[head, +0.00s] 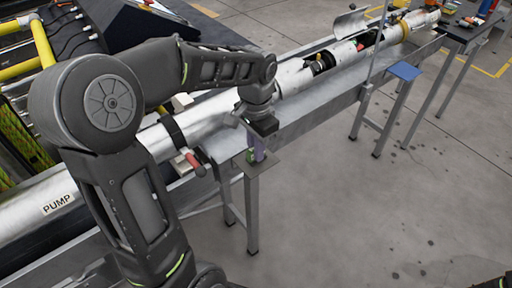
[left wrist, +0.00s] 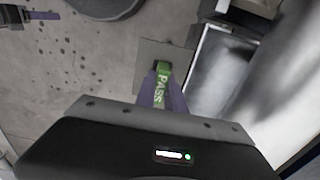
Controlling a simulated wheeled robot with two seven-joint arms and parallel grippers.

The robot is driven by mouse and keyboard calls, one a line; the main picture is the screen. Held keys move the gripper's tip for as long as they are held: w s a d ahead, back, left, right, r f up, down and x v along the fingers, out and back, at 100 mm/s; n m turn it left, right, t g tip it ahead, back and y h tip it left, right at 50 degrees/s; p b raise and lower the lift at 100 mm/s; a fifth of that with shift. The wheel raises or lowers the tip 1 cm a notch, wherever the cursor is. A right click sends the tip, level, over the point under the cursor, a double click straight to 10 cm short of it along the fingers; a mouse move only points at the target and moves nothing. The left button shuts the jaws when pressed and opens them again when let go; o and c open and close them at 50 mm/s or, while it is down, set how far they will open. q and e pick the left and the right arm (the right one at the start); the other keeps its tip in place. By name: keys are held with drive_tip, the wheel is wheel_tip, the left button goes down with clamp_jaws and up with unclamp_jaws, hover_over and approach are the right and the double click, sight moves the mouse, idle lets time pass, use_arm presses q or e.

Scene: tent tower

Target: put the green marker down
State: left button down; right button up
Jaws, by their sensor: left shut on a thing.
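My left gripper (head: 257,155) points down over a small grey stand (head: 263,165) beside the rail in the head view. Its purple fingers are shut on the green marker (head: 250,156), which is mostly hidden there. In the left wrist view the green marker (left wrist: 162,88) shows the word PASS and a dark end between the purple fingers. The grey square top of the stand (left wrist: 151,50) lies beneath it. I cannot tell whether the marker touches the stand top.
A long silvery tube marked PUMP (head: 58,204) lies along the rail beside the stand. A red-handled clamp (head: 194,162) is close on the left. A blue-topped stand (head: 404,71) is farther right. The concrete floor (head: 370,210) at the front right is clear.

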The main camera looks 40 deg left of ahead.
use_arm(q)
drive_tip(key=shift+f, duration=0.2)
drive_tip(key=c, duration=1.4)
unclamp_jaws()
drive_tip(key=shift+r, duration=0.15)
wheel_tip(320, 180, up, 12)
drive_tip(key=p, duration=0.1)
